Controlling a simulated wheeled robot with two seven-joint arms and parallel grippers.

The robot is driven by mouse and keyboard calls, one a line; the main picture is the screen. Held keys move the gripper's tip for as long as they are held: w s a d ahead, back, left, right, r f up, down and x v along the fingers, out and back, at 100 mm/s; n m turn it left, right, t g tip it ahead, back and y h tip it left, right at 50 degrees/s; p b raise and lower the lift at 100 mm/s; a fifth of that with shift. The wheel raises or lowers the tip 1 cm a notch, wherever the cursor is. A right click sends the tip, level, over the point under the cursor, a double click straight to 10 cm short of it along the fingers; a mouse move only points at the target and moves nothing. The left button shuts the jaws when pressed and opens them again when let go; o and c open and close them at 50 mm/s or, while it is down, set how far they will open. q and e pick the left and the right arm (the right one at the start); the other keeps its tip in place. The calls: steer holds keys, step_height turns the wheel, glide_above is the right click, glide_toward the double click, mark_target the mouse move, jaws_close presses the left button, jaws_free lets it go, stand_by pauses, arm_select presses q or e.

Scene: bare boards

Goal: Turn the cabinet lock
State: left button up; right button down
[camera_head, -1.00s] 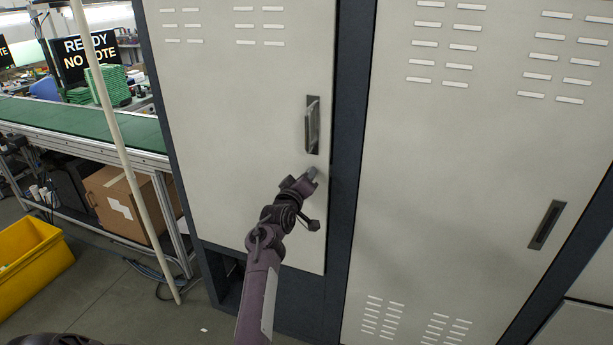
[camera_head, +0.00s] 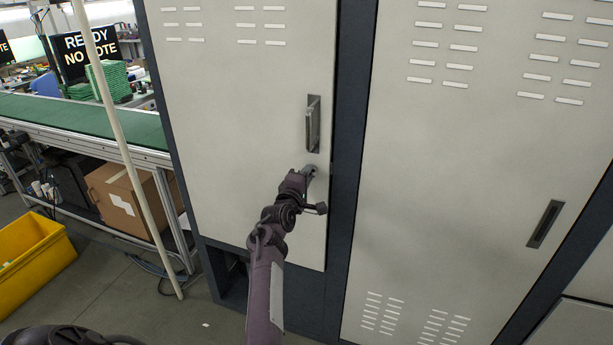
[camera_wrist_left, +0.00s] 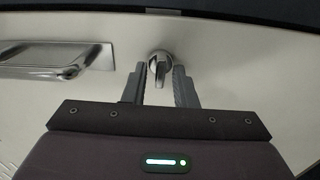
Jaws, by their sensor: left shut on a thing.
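The cabinet door (camera_head: 230,110) is pale and closed, with a metal handle (camera_head: 313,124) near its right edge. The handle also shows at the left of the left wrist view (camera_wrist_left: 55,60). The lock (camera_wrist_left: 160,62) is a small round metal knob beside the handle in the wrist view, just below it in the head view. My left gripper (camera_head: 309,170) is at the lock, under the handle. In the wrist view its two fingers (camera_wrist_left: 160,85) stand on either side of the lock's turning piece and are shut on it. My right gripper is not in view.
A second pale cabinet door (camera_head: 450,170) with a recessed handle (camera_head: 545,224) is to the right. At the left are a green conveyor bench (camera_head: 90,122), a cardboard box (camera_head: 125,200), a yellow bin (camera_head: 35,262) and a pale pole (camera_head: 125,150).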

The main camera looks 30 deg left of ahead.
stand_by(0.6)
arm_select(q)
steer(key=o, duration=0.6)
steer(key=shift+o, duration=0.2)
